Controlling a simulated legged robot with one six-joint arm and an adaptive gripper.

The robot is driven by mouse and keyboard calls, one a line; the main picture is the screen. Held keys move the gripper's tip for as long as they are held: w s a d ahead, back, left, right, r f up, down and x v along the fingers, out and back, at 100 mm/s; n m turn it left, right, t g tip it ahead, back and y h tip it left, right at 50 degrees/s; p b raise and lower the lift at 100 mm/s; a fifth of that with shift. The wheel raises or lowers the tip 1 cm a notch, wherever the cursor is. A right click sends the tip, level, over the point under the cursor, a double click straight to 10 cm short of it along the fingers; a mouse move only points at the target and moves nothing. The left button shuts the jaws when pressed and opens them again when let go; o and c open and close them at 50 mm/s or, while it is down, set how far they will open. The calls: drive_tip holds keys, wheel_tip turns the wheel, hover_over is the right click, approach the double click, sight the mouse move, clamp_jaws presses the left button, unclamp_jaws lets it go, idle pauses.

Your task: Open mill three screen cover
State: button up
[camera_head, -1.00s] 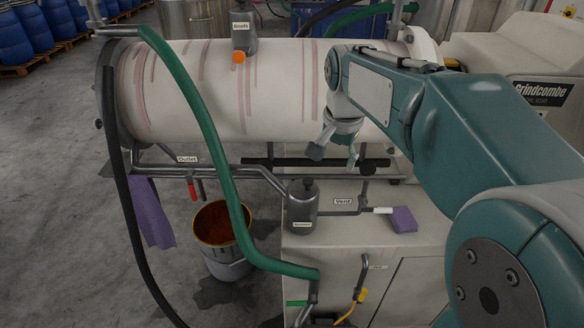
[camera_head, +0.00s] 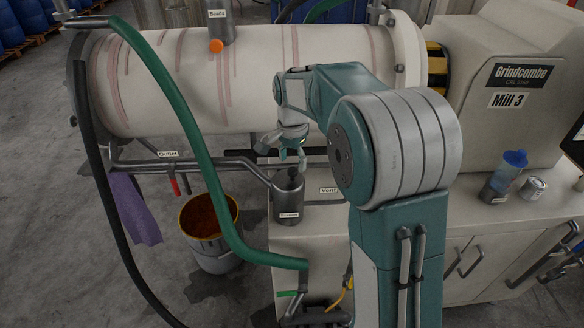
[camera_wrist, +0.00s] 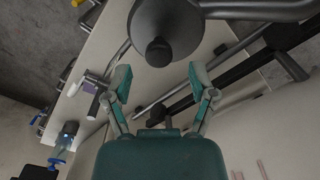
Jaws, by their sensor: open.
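The mill labelled Mill 3 (camera_head: 508,100) has a long white cylinder (camera_head: 180,85) with reddish streaks. Below it, on the white cabinet, a grey upright canister (camera_head: 288,203) bears a small label at its base that I cannot read for sure; a dark knob tops it. I take this for the screen housing. My gripper (camera_head: 282,155) is open and empty, just above and behind the canister's top. In the wrist view the canister (camera_wrist: 167,25) with its round black knob (camera_wrist: 159,52) lies ahead, between and beyond the open fingertips (camera_wrist: 158,80). No contact shows.
A green hose (camera_head: 190,120) and a dark hose (camera_head: 105,200) hang left of the canister. A bucket (camera_head: 210,225) stands on the floor. A blue-topped cup (camera_head: 510,165) and a tin (camera_head: 533,187) stand at right.

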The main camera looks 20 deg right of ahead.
sight(289, 183)
drive_tip(key=shift+f, duration=1.35)
clamp_jaws()
